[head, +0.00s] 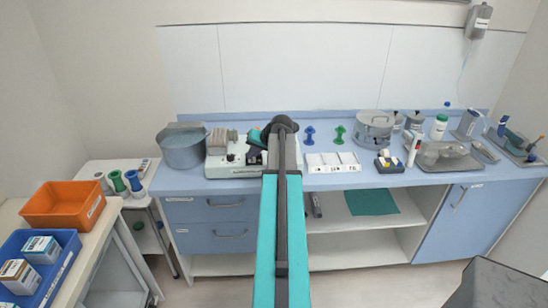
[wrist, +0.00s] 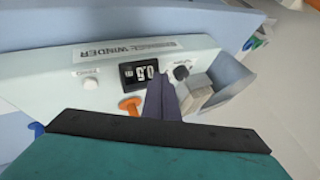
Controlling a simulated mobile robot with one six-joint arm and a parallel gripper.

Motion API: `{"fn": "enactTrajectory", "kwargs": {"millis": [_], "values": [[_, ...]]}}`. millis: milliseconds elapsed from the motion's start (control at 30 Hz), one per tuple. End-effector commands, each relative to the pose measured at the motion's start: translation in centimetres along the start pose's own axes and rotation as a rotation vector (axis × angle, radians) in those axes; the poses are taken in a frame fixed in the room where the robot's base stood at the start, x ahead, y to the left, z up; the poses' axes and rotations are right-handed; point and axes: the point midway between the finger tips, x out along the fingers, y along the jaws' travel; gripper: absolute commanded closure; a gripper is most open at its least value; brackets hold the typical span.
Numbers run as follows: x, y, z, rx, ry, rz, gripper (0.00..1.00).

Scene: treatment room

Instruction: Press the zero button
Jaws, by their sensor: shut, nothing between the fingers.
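The bandage winder (wrist: 195,48), a pale machine whose printed name appears upside down, fills the wrist view. Its front has a white round button (wrist: 91,84) at left, a dark counter display (wrist: 140,72), a black knob (wrist: 181,73) and an orange lever or key (wrist: 130,105). My gripper (wrist: 160,82) is shut and empty. Its fingertips appear just below the display, right of the white button; I cannot tell whether they touch the panel. In the head view the winder (head: 223,161) is partly hidden by my arm.
On the blue counter, a metal pot (head: 182,151) stands left of the winder. A white tray (head: 333,167) and a lidded steel drum (head: 374,128) are on the right.

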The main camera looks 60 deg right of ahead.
Motion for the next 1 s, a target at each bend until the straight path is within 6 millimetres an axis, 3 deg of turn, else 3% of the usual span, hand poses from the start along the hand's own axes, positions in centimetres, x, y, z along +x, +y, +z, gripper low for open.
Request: {"fn": "enactTrajectory", "kwargs": {"millis": [33, 200, 400, 1000], "values": [[-1.7, 1.0, -1.8, 0.015, 0.028, 0.0, 1.0], [-6.0, 3.5, -5.4, 0.049, 0.097, -0.005, 1.0], [-8.7, 5.1, -7.5, 0.07, 0.14, -0.007, 1.0], [-8.6, 5.4, -7.4, 0.072, 0.144, -0.008, 1.0]]}}
